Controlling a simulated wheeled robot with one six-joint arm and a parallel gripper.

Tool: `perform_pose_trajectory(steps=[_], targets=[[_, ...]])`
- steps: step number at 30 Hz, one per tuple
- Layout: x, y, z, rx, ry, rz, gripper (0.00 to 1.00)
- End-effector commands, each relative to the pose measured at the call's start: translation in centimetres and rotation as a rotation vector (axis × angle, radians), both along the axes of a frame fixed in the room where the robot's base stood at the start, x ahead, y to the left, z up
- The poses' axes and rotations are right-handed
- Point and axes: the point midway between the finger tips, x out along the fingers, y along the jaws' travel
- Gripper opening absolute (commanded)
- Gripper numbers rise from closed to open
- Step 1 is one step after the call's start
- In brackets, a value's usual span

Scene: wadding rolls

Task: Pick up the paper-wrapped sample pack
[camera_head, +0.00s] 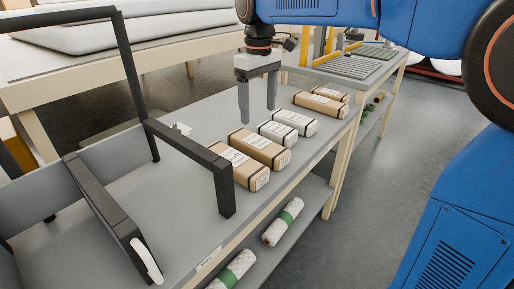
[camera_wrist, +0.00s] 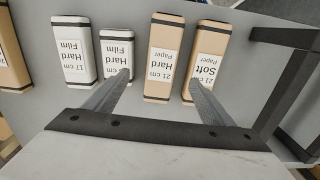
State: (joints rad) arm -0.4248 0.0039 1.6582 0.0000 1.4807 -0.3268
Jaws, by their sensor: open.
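Brown paper-wrapped packs with dark end bands and white labels lie in a row with white film packs on the grey table. In the wrist view, one brown pack (camera_wrist: 163,85) reads "21 cm Hard Paper" and the one to its right (camera_wrist: 206,42) reads "21 cm Soft Paper". Both also show in the head view, the Hard one (camera_head: 254,143) and the Soft one (camera_head: 236,163). More brown packs (camera_head: 318,104) lie at the row's far end. My gripper (camera_head: 258,114) is open and empty, pointing down above the row. In the wrist view its fingertips (camera_wrist: 159,78) appear either side of the Hard Paper pack.
Two white film packs (camera_head: 278,132) (camera_head: 295,122) lie beside the brown ones. A black frame (camera_head: 186,145) stands at the table's near left. Wrapped rolls (camera_head: 283,221) lie on the lower shelf. Another table with a slatted tray (camera_head: 347,67) stands behind.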

Motion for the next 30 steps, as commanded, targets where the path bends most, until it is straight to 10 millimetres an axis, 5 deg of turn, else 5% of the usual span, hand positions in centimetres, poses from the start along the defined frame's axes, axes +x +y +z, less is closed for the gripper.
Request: perform_pose_trajectory(steps=[9,30], targets=[[0.0,0.0,-5.4,0.000,0.000,-0.001,0.77],[-0.1,0.5,-12.0,-0.001,0.001,-0.001,0.77]])
